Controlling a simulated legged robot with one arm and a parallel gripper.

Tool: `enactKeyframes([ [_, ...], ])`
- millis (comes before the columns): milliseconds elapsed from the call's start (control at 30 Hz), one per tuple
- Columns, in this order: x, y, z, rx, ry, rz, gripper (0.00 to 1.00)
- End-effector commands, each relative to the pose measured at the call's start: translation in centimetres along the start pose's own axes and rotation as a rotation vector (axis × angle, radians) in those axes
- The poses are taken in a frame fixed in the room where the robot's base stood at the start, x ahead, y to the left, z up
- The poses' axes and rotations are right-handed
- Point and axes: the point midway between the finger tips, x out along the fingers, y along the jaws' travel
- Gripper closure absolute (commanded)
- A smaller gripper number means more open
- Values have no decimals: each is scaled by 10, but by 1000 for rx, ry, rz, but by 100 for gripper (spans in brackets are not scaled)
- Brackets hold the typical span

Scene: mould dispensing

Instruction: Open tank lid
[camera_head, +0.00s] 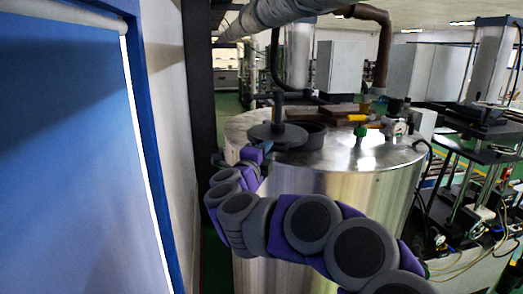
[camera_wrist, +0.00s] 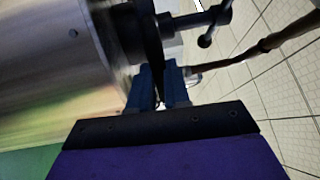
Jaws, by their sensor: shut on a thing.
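The steel tank (camera_head: 330,185) stands in the middle of the head view. Its dark round lid (camera_head: 270,134), with an upright post, is at the left of the tank top. A dark round collar (camera_head: 312,136) shows beside and partly behind the lid, so the lid looks offset to the left of it. My gripper (camera_head: 265,147) is at the lid's near edge. In the wrist view my gripper's blue fingers (camera_wrist: 160,88) are shut on the rim of the thin black lid (camera_wrist: 152,45). The exact contact is dark and partly hidden.
A blue panel (camera_head: 70,150) and wall run close along the left. Valves with a yellow part (camera_head: 357,118) and a green part (camera_head: 360,131) sit on the tank top. Machinery (camera_head: 480,130) stands at the right. A large pipe (camera_head: 270,14) crosses overhead.

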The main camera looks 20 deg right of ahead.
Motion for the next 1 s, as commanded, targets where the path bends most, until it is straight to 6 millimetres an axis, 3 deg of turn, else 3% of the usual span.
enactKeyframes([
  [500, -5, 1, 6, -4, 16, 0, 100],
  [533, -5, 1, 6, -4, 16, 0, 81],
  [633, -6, 0, 8, -4, 15, -2, 73],
  [1000, -10, -2, 9, -5, 14, -7, 73],
])
